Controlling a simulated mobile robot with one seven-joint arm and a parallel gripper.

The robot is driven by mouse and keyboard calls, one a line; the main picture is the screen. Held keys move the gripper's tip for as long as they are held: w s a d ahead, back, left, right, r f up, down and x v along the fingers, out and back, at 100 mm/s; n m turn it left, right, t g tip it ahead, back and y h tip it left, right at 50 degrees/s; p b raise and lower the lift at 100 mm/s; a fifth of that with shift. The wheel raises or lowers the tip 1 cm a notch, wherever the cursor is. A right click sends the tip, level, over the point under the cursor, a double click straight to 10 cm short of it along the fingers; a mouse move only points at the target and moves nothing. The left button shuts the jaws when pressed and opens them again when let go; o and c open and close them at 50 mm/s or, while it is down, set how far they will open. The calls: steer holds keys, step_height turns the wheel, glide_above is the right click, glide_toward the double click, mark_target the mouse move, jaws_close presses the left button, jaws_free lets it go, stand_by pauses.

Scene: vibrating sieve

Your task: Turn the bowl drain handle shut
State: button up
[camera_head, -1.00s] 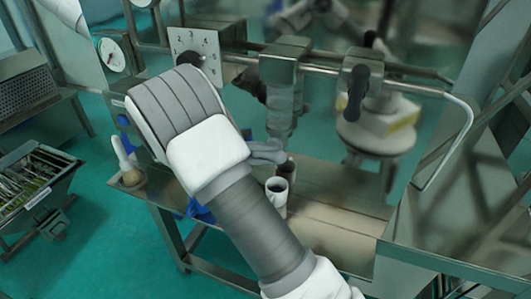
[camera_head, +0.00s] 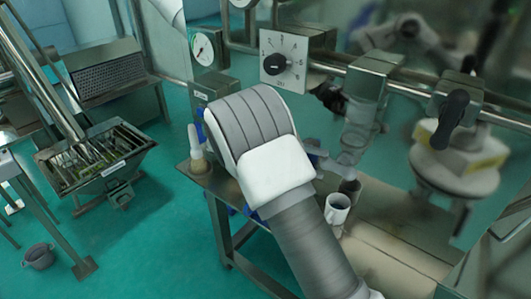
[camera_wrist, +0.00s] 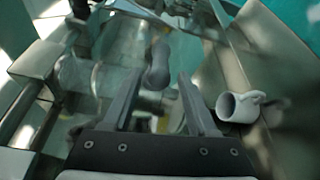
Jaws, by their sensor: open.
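In the head view, a black lever handle (camera_head: 450,115) hangs on a metal block on the rail at the right. A second dark handle (camera_head: 330,97) shows partly beside the middle block; I cannot tell for certain which is the drain handle. In the wrist view, a dark rounded handle (camera_wrist: 158,65) lies beyond and between the fingers, with no clear contact. My gripper (camera_wrist: 157,80) is open, its two fingers apart. In the head view, my gripper (camera_head: 325,158) is mostly hidden behind my arm.
A white mug (camera_head: 337,212) stands on the metal bench below the nozzle (camera_head: 358,135); it also shows in the wrist view (camera_wrist: 238,107). A numbered dial (camera_head: 275,64) and a gauge (camera_head: 203,48) sit behind. A white-necked bottle (camera_head: 197,150) stands at the bench's left end.

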steer(key=p+v, duration=0.2)
steer(key=v, duration=1)
steer(key=shift+p, duration=0.4)
steer(key=shift+a, duration=0.15)
